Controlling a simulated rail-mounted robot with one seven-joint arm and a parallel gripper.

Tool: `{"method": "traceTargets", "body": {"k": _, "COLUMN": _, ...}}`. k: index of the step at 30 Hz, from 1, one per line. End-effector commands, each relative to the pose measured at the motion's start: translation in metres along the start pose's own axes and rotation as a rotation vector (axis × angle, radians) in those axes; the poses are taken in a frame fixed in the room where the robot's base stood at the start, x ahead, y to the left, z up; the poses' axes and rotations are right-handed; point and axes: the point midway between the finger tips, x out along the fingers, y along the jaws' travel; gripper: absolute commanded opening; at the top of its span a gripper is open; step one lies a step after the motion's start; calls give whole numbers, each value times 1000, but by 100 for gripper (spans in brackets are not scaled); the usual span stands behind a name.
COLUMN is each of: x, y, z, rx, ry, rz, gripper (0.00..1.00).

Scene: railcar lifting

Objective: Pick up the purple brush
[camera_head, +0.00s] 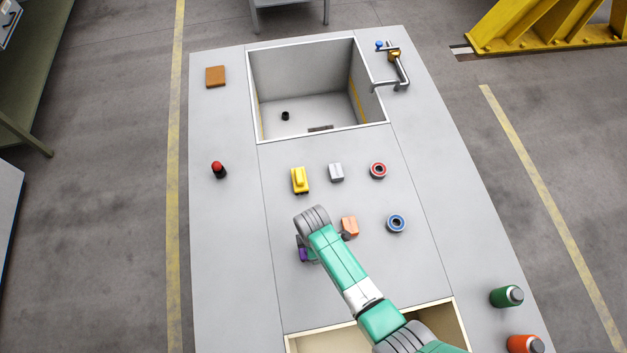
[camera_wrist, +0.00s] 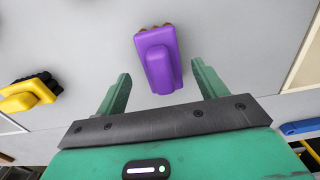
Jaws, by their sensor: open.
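The purple brush (camera_wrist: 159,60) lies on the grey worktop, in the upper middle of the wrist view. My gripper (camera_wrist: 160,82) is open, with one green finger on each side of the brush's near end. The brush's far end with its brown bristles reaches beyond the fingertips. Whether the fingers are down at its height I cannot tell. In the head view only a small part of the purple brush (camera_head: 303,254) shows beside my arm, which hides the rest of it and most of my gripper.
An orange block (camera_head: 349,226) lies close to the right of my arm. A sink (camera_head: 252,100) is sunk into the worktop's far part.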

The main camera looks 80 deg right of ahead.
Motion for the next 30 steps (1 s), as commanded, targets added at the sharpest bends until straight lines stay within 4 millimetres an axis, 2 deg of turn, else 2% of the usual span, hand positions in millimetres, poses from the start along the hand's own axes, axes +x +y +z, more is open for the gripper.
{"method": "traceTargets", "body": {"k": 3, "x": 24, "y": -3, "z": 2, "rx": 1, "ry": -1, "rz": -3, "gripper": 71}}
{"method": "traceTargets", "body": {"k": 6, "x": 33, "y": -2, "z": 1, "rx": 0, "ry": 0, "rz": -1, "gripper": 71}}
{"method": "traceTargets", "body": {"k": 13, "x": 35, "y": -2, "z": 1, "rx": 0, "ry": 0, "rz": 1, "gripper": 71}}
{"method": "traceTargets", "body": {"k": 14, "x": 35, "y": -2, "z": 1, "rx": 0, "ry": 0, "rz": 1, "gripper": 67}}
{"method": "traceTargets", "body": {"k": 21, "x": 35, "y": -2, "z": 1, "rx": 0, "ry": 0, "rz": 0, "gripper": 20}}
{"method": "traceTargets", "body": {"k": 23, "x": 35, "y": -2, "z": 1, "rx": 0, "ry": 0, "rz": 1, "gripper": 16}}
{"method": "traceTargets", "body": {"k": 30, "x": 32, "y": -2, "z": 1, "rx": 0, "ry": 0, "rz": 1, "gripper": 15}}
